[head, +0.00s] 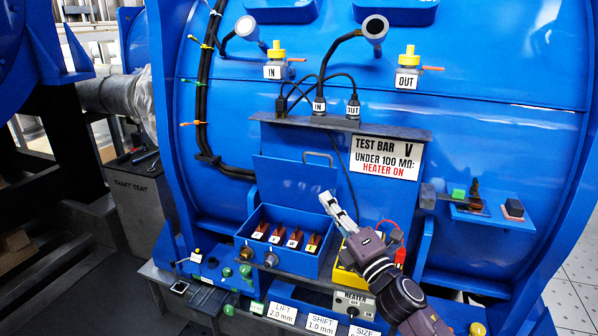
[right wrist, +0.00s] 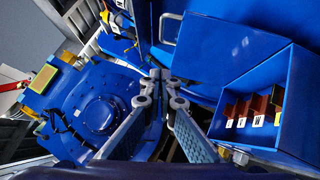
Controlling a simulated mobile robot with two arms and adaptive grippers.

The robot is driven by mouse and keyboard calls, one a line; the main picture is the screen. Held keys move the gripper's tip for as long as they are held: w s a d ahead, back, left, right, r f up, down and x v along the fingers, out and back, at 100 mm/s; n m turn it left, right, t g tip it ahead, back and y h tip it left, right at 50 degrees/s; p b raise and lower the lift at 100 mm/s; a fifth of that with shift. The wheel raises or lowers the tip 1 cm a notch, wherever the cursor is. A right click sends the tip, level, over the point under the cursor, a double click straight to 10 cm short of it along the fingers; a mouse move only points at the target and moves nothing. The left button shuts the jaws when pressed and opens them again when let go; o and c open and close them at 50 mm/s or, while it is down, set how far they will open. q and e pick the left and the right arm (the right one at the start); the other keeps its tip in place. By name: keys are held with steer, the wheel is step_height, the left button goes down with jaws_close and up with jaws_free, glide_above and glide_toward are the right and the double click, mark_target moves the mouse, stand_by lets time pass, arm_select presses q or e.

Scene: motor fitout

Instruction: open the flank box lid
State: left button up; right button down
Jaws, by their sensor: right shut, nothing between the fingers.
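The blue flank box (head: 299,265) sits low on the front of the blue motor, and it also shows at the right of the right wrist view (right wrist: 262,75). Its lid (head: 288,180) stands raised behind the box, with a grey handle (head: 318,157) at its top edge. The box is open, with several brown labelled blocks (head: 294,238) in a row inside. My right gripper (head: 327,199) is shut and empty, just right of the lid and above the box's right side, apparently not touching either. Its closed fingertips show in the right wrist view (right wrist: 160,76). My left gripper is not in view.
A sign plate (head: 385,157) and cables hang above the box. A yellow device (head: 346,257) with red and black leads stands right of the box, partly behind my right arm. A small blue shelf (head: 480,211) juts out at the right. Knobs and labels line the lower ledge.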

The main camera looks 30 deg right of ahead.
steer(key=x, duration=0.4)
steer(key=d+p+x, duration=0.1)
steer(key=x, duration=0.2)
steer(key=d+x, duration=0.1)
steer(key=x, duration=0.3)
steer(key=shift+w+d+r, duration=0.1)
steer(key=shift+r, duration=0.4)
steer(key=shift+w+d+r, duration=0.2)
steer(key=shift+w+d, duration=0.1)
steer(key=shift+d, duration=0.1)
steer(key=shift+p, duration=0.35)
